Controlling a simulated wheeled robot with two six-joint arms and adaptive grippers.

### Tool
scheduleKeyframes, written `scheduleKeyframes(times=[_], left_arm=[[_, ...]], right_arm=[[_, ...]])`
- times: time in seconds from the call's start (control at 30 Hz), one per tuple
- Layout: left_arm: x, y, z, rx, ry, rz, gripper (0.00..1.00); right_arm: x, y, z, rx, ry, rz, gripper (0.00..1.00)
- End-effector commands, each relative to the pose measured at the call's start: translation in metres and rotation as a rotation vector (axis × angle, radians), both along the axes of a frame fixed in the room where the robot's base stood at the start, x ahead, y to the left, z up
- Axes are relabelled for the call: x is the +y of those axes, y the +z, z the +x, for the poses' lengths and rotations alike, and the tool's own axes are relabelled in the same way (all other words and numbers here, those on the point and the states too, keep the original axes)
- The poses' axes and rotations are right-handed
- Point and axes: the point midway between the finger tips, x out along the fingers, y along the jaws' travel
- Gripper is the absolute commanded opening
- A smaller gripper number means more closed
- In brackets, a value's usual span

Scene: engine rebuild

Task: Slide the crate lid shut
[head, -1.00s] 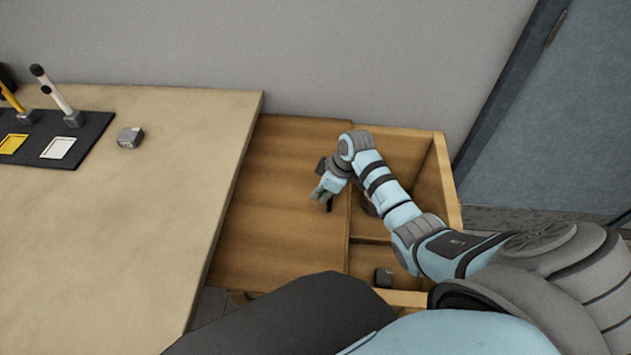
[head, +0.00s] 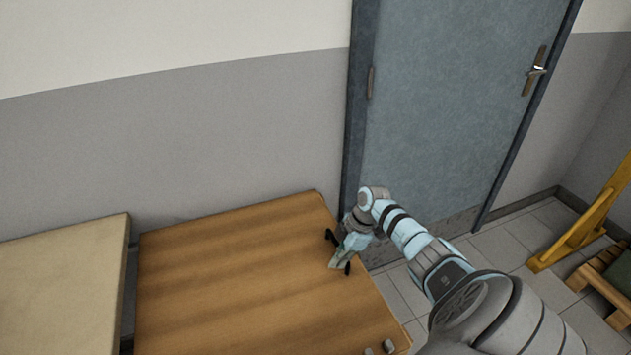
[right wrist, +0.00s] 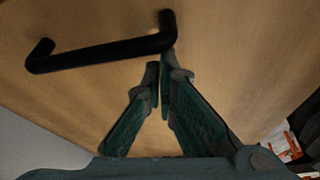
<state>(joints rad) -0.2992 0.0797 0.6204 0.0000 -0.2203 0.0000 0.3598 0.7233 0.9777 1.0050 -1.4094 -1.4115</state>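The crate's wooden lid (head: 230,280) lies flat to the right of the workbench in the head view, and no open compartment shows. Its black bar handle (head: 347,268) is near the lid's right edge, partly hidden by my right gripper (head: 341,256). In the right wrist view the handle (right wrist: 100,54) crosses the upper left. There the fingers of my right gripper (right wrist: 159,72) are together, with their tips beside the handle's right end and not around the bar. Whether they touch it I cannot tell. My left gripper is out of view.
The workbench (head: 60,285) stands at the left, with a dark gap between it and the lid. A closed blue-grey door (head: 450,110) is behind. Tiled floor (head: 530,235) is free at the right, before a yellow frame (head: 590,225) and a wooden pallet (head: 605,285).

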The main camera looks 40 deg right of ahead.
Motion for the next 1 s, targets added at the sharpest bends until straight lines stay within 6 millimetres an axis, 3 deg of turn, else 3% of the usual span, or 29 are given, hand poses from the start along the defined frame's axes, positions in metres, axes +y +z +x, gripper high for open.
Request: scheduleKeyframes(times=[0.2, 0.67, 0.83, 0.97, 1.0], left_arm=[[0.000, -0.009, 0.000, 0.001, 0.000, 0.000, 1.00], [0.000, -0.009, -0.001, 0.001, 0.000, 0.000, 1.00], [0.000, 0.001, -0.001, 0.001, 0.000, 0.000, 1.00], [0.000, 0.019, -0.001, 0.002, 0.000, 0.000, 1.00], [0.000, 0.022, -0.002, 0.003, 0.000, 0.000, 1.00]], right_arm=[[-0.021, -0.001, -0.009, 0.001, -0.001, -0.001, 0.00], [-0.029, 0.000, -0.014, 0.004, -0.006, -0.008, 0.00], [-0.018, 0.003, -0.009, 0.004, -0.006, -0.006, 0.00], [0.008, 0.007, 0.001, 0.000, -0.012, 0.001, 0.00], [0.001, 0.018, -0.002, 0.000, -0.014, -0.007, 0.00]])
